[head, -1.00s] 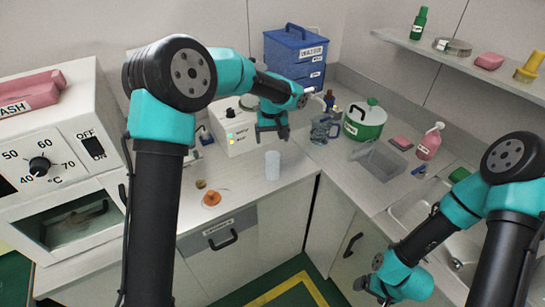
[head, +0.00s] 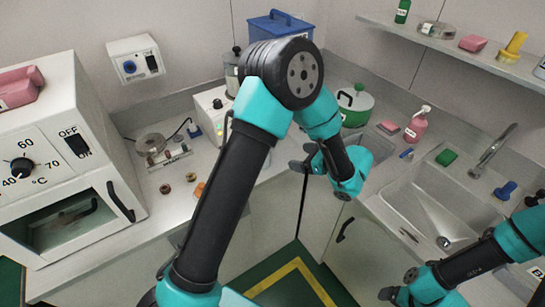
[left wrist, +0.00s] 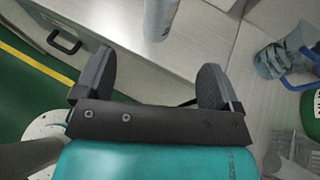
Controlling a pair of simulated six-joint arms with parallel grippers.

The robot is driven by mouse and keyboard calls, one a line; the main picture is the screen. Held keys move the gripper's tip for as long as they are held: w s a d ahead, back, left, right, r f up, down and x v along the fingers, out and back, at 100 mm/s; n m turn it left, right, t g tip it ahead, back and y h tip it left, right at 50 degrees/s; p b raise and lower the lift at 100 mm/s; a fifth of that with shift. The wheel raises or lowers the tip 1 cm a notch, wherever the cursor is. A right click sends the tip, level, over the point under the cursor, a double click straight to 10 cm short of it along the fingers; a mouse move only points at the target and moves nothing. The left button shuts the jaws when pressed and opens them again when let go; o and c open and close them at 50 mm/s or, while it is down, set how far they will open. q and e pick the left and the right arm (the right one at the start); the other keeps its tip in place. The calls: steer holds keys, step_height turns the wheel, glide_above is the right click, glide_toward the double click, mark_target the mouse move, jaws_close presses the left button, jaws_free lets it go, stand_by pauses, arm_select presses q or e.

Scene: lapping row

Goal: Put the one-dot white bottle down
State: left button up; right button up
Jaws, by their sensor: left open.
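A whitish bottle (left wrist: 160,18) stands on the grey counter at the top of the left wrist view, with its upper part cut off by the frame. No dot shows on it. In the head view my left arm hides it. My left gripper (head: 304,157) is open and empty over the counter by its front edge. In the left wrist view its two dark fingers (left wrist: 152,82) are wide apart, and the bottle is apart from them, beyond the tips. My right gripper (head: 398,285) is at the lower right, low in front of the sink cabinet, its fingers apart and empty.
A blue-grey jug (left wrist: 272,62) and a green pot (head: 354,106) stand to the right. A pink soap bottle (head: 416,124) and sink (head: 425,196) lie further right. Small brown and orange pieces (head: 191,177) lie on the left counter. An oven-like machine (head: 50,150) stands far left.

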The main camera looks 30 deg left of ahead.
arm_select(q)
steer(key=shift+a, duration=0.15)
steer(key=x, duration=1.1)
steer(key=shift+a+f, duration=0.15)
steer(key=shift+a, duration=0.35)
steer(key=shift+f, duration=0.1)
steer(key=shift+x, duration=2.6)
steer(key=shift+w+r, duration=0.1)
steer(key=shift+r, duration=0.1)
steer(key=shift+c, duration=0.2)
steer(key=c, duration=1.1)
steer(key=shift+o, duration=0.2)
